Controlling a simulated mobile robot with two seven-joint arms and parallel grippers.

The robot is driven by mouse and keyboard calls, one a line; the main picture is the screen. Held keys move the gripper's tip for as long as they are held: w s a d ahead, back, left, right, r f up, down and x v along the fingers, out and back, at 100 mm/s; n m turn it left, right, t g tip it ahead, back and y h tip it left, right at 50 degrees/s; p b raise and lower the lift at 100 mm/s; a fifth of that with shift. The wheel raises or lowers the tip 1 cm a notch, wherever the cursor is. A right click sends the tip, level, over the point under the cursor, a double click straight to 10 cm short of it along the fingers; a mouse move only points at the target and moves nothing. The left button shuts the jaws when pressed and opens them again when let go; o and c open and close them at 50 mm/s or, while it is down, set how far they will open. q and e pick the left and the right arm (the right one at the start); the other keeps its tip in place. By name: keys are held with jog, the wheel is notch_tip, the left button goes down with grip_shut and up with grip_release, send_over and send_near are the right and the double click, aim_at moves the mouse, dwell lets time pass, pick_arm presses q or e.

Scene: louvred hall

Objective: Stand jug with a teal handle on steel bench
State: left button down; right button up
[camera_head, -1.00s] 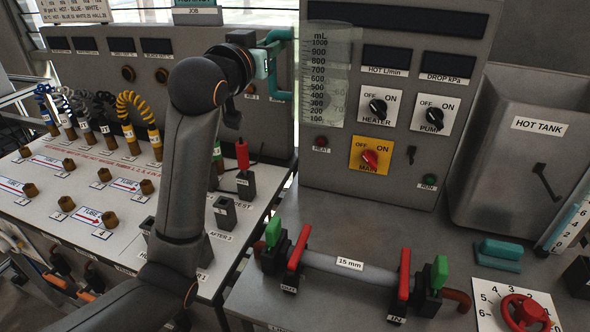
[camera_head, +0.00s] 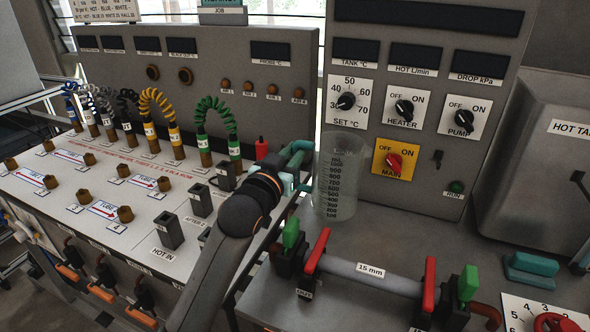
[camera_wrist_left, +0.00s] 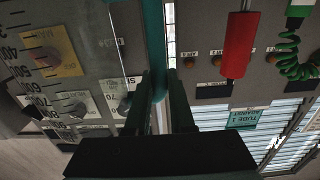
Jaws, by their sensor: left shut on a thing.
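The clear jug (camera_head: 340,180) with black graduations hangs upright at the left back of the steel bench (camera_head: 390,238). Its teal handle (camera_head: 302,147) is on its left side. My left gripper (camera_head: 292,182) is shut on this handle. In the left wrist view the handle (camera_wrist_left: 157,50) runs between my fingers, and the jug's scale (camera_wrist_left: 38,65) shows at the left. I cannot tell whether the jug's base touches the bench. My right gripper is in neither view.
A 15 mm pipe (camera_head: 370,273) with red levers and green-handled valves lies in front of the jug. The control panel (camera_head: 400,100) stands close behind it. Bare bench lies between pipe and panel.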

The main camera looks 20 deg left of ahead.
pick_arm(q)
jog(key=shift+f, duration=1.85)
jog(key=c, duration=0.8)
grip_release()
jog(key=shift+f, duration=0.15)
jog(key=shift+s, duration=0.2)
jog(key=s, duration=1.1)
jog(key=shift+s+a, duration=0.25)
jog(key=shift+s, duration=0.05)
